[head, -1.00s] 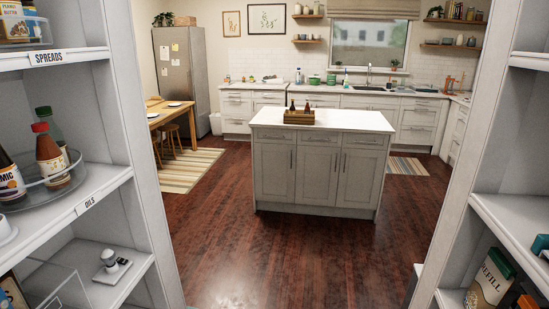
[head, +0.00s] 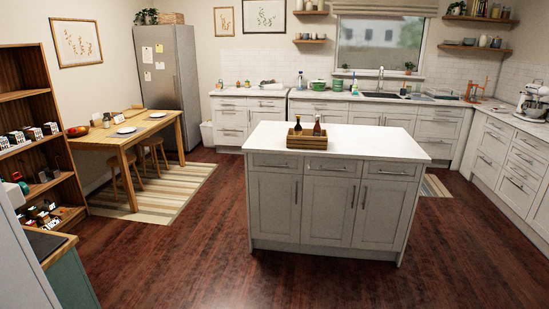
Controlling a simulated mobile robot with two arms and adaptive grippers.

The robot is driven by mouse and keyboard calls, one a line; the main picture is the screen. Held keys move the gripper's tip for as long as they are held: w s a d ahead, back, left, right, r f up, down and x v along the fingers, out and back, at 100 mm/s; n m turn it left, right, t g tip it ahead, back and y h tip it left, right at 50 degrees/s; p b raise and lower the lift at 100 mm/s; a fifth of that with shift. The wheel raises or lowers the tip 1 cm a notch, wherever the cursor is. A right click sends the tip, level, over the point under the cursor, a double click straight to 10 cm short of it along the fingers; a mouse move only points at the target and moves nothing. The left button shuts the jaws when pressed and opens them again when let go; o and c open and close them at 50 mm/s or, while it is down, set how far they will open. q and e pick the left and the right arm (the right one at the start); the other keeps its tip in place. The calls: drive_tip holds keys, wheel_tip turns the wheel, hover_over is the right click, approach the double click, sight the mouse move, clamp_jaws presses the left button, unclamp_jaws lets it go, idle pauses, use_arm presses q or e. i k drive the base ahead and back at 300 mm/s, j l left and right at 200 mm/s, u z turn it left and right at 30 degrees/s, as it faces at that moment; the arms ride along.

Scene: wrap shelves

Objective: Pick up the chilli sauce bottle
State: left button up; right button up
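Two dark bottles stand upright in a small wooden crate (head: 307,142) on the white island top. The left bottle (head: 298,126) has an orange-red tone near its top, and the right bottle (head: 317,127) has a dark top. They are too small to read, so I cannot tell if either is the chilli sauce bottle. Neither of my grippers shows in the head view.
The kitchen island (head: 335,190) stands ahead with clear dark wood floor before it. A wooden table (head: 130,138) and a striped rug (head: 160,190) are on the left. A wooden shelf unit (head: 35,125) stands at the far left. Counters (head: 505,165) run along the right.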

sight(317, 130)
drive_tip(key=i, duration=1.85)
